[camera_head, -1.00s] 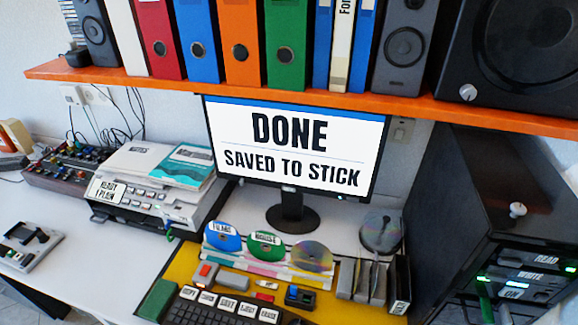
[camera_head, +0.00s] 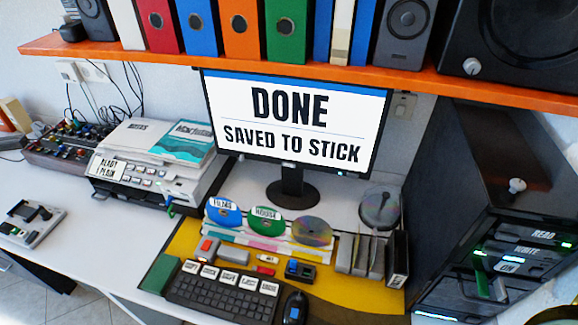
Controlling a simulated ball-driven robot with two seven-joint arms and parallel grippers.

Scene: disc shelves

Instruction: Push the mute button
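I cannot make out any button marked mute. Labelled white keys (camera_head: 224,277) stand in a row along the back of the black keyboard (camera_head: 220,296); their small print is hard to read. The mixer (camera_head: 65,145) at the far left has many small knobs and buttons, too small to read. A small grey device with black parts (camera_head: 28,222) lies on the left desk. The monitor (camera_head: 293,125) reads "DONE SAVED TO STICK". Neither of my grippers is in view.
A printer (camera_head: 150,165) stands beside the mixer. A black mouse (camera_head: 294,306), discs and small items are on the yellow mat (camera_head: 335,298). An orange shelf (camera_head: 300,73) with binders and speakers crosses above. A dark cabinet (camera_head: 465,190) stands right. The white left desk (camera_head: 95,240) has free room.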

